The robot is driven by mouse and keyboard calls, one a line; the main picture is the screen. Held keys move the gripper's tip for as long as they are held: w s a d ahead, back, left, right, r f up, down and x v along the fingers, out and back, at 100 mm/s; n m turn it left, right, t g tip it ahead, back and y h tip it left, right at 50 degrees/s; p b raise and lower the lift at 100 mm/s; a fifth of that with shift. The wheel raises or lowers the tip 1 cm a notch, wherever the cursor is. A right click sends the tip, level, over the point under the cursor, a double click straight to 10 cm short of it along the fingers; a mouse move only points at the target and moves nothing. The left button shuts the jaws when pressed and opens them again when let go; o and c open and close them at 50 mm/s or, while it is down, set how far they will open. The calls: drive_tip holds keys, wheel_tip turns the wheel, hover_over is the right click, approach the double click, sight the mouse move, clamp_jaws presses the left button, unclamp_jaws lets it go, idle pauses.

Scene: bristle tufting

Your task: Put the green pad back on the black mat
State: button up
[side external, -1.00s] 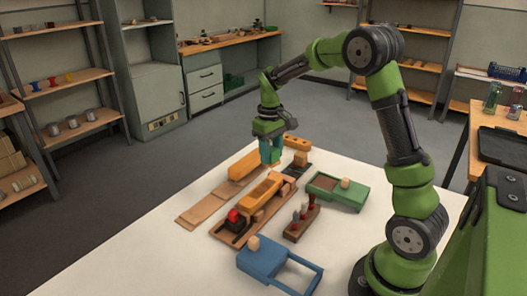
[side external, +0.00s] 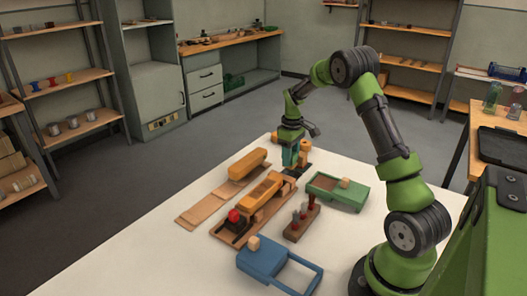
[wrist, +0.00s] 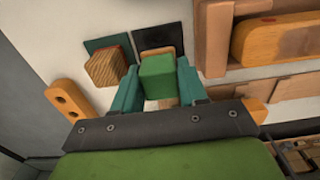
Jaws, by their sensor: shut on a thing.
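The green pad (wrist: 157,76) sits between the two teal fingers of my gripper (wrist: 158,86) in the wrist view; my gripper is shut on it. The black mat (wrist: 158,35) lies flat on the white table just beyond the pad, and the pad hides its near part. I cannot tell whether the pad touches the mat. In the side view my gripper (side external: 291,160) points down at the far part of the table, and the fingers largely hide the pad.
A wooden block (wrist: 107,67) stands on a dark green mat (wrist: 95,43) left of the pad. An orange bar with holes (wrist: 68,98) lies further left. A long orange block (side external: 247,164) lies on a wooden board. A green tray (side external: 350,196) stands to the right.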

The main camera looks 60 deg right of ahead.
drive_tip(key=shift+f, duration=1.75)
drive_tip(key=o, duration=0.9)
drive_tip(key=shift+f, duration=0.15)
drive_tip(key=shift+o, duration=0.2)
